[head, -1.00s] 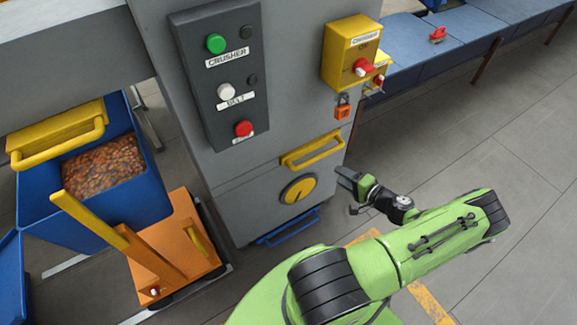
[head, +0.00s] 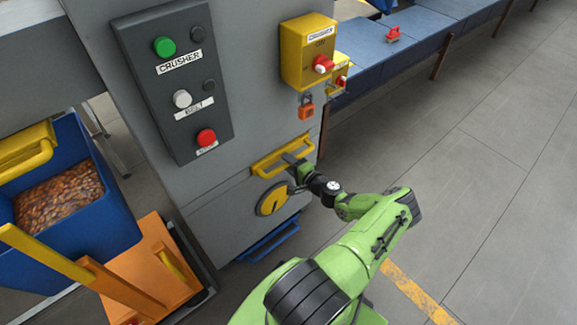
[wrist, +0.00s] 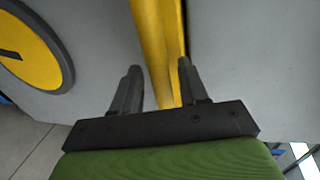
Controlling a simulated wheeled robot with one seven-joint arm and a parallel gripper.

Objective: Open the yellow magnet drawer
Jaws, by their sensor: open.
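The yellow drawer handle (head: 270,164) is a bar on the front of the grey cabinet (head: 225,205), above a round yellow dial (head: 272,198). My gripper (head: 292,160) is at the right part of this handle in the head view. In the wrist view the yellow handle (wrist: 158,45) runs down between the two dark fingers of my open gripper (wrist: 155,82). The right finger is close to the bar and a wider gap is at the left finger. I cannot tell whether either finger touches it. The drawer front looks flush with the cabinet.
A dark panel with green, white and red buttons (head: 180,85) is above left. A yellow switch box (head: 308,50) and an orange padlock (head: 306,108) are above right. A blue handle (head: 268,241) is low down. Grey floor (head: 470,190) is free at right.

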